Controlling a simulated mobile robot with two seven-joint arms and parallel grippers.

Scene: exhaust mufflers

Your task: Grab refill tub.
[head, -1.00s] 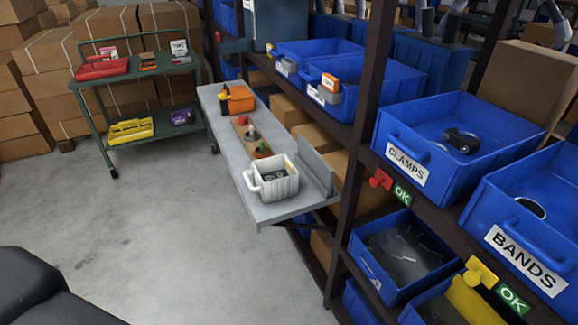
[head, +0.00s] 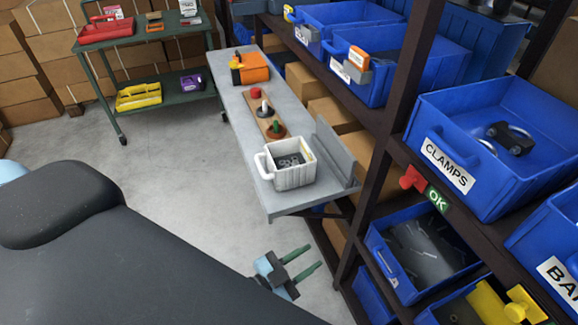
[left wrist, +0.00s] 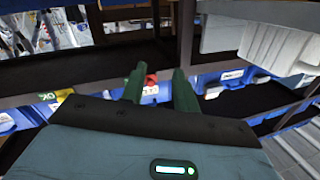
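The refill tub (head: 291,165) is a white ribbed tub with a handle on its left side and small dark parts inside. It stands upright near the front end of the grey shelf table (head: 279,200). My left gripper (head: 306,264) shows below the table's front end in the head view, apart from the tub. Its two green fingers are spread with nothing between them. The fingers also show in the left wrist view (left wrist: 158,90), spread and empty. My right gripper is in neither view.
An orange box (head: 250,69) and a wooden board with knobs (head: 264,113) stand behind the tub. A grey upright plate (head: 333,150) is on its right. The dark rack post (head: 400,110) and a CLAMPS bin (head: 470,150) stand further right. A green cart (head: 160,75) is at the back left.

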